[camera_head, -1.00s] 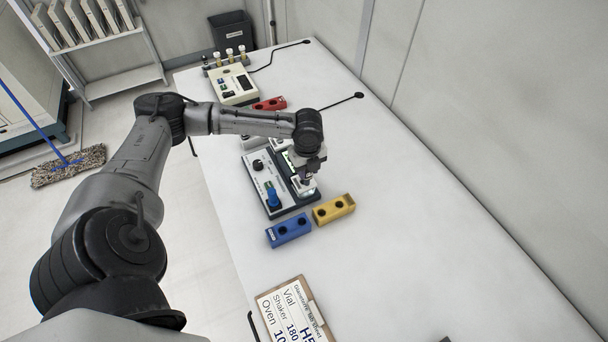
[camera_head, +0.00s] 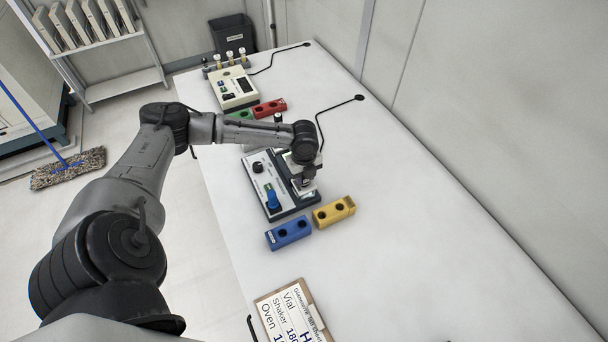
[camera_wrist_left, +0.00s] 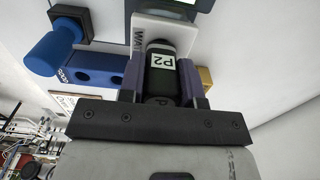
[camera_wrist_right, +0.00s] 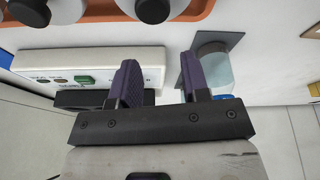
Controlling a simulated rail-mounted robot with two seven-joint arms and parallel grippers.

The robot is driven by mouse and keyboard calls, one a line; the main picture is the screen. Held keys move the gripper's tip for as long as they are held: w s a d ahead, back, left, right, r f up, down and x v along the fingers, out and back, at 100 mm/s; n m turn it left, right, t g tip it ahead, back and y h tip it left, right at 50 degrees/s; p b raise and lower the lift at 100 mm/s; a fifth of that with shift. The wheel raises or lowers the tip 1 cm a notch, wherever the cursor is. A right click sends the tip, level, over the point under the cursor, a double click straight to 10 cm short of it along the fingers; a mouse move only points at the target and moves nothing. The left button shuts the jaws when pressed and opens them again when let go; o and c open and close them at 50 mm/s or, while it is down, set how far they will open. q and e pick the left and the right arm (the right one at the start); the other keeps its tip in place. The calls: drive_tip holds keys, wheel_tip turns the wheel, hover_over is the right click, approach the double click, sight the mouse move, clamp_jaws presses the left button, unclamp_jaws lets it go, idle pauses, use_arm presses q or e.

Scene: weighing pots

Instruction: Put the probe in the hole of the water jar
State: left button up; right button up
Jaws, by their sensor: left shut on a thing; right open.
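The probe (camera_wrist_left: 162,75), a black cylinder labelled P2, is held between the purple fingers of my left gripper (camera_wrist_left: 163,88) in the left wrist view. Its far end is at the white water jar (camera_wrist_left: 165,27), lettered "WAT"; I cannot tell whether it is in the hole. In the head view my left gripper (camera_head: 303,184) is low over the right edge of the grey instrument, covering probe and hole. My right gripper (camera_wrist_right: 160,85) is open and empty in the right wrist view and does not show in the head view.
The instrument (camera_head: 262,168) carries a blue-topped part (camera_head: 272,198). A blue block (camera_head: 288,233) and a yellow block (camera_head: 334,211) stand close by; a red block (camera_head: 269,108) is behind. A clipboard (camera_head: 312,305) lies in front. The table's right side is clear.

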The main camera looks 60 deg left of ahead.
use_arm(q)
drive_tip(key=o, duration=0.9)
drive_tip(key=shift+f, duration=0.1)
use_arm(e)
drive_tip(key=shift+a, duration=0.1)
